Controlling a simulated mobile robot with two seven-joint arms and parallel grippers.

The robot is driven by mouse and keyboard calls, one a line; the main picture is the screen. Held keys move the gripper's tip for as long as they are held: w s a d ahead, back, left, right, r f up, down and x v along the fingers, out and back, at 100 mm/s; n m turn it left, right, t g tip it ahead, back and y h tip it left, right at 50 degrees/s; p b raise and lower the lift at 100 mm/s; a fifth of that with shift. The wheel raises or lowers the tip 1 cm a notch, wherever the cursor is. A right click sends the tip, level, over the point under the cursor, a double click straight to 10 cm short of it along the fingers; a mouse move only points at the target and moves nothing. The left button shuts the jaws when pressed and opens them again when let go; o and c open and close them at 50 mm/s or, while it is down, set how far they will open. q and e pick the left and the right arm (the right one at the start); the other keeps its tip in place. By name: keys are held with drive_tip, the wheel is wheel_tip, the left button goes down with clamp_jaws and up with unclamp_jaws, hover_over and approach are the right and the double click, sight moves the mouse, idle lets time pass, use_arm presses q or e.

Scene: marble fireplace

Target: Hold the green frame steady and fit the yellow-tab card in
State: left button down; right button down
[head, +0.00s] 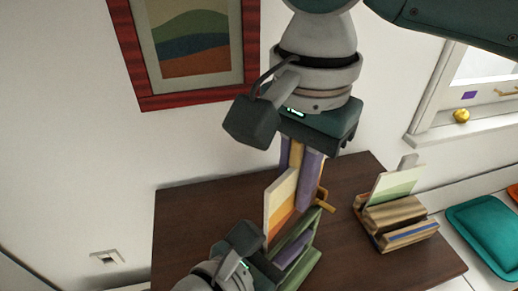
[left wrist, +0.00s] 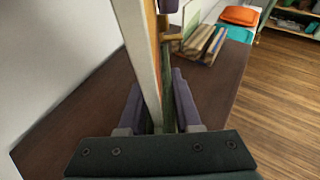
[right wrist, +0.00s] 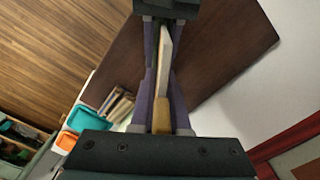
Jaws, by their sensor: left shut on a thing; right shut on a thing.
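The green frame (head: 306,262) stands on the brown table in the lower middle of the head view. My left gripper (head: 287,254) is shut on it low down; green shows between its fingers in the left wrist view (left wrist: 168,95). The card (head: 281,203), striped cream to orange, stands upright at the frame. My right gripper (head: 300,180) comes from above and is shut on the card's yellow tab (right wrist: 162,116). The card's pale edge (left wrist: 146,60) shows beside the green in the left wrist view. Its lower edge is hidden, so I cannot tell how deep it sits.
A wooden rack (head: 398,236) holding a green-striped card (head: 394,186) stands to the right on the table (head: 190,222). A teal cushion (head: 485,232) lies farther right. A red-framed picture (head: 191,40) hangs on the wall behind. The table's left part is clear.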

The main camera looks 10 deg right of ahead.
sight(290, 226)
idle(0.3)
drive_tip(key=shift+f, duration=3.15)
drive_tip(key=c, duration=1.1)
unclamp_jaws()
drive_tip(key=shift+o, duration=1)
drive_tip(key=shift+r, duration=3)
use_arm(q)
drive_tip(key=c, duration=0.5)
unclamp_jaws()
drive_tip(key=shift+a, duration=0.1)
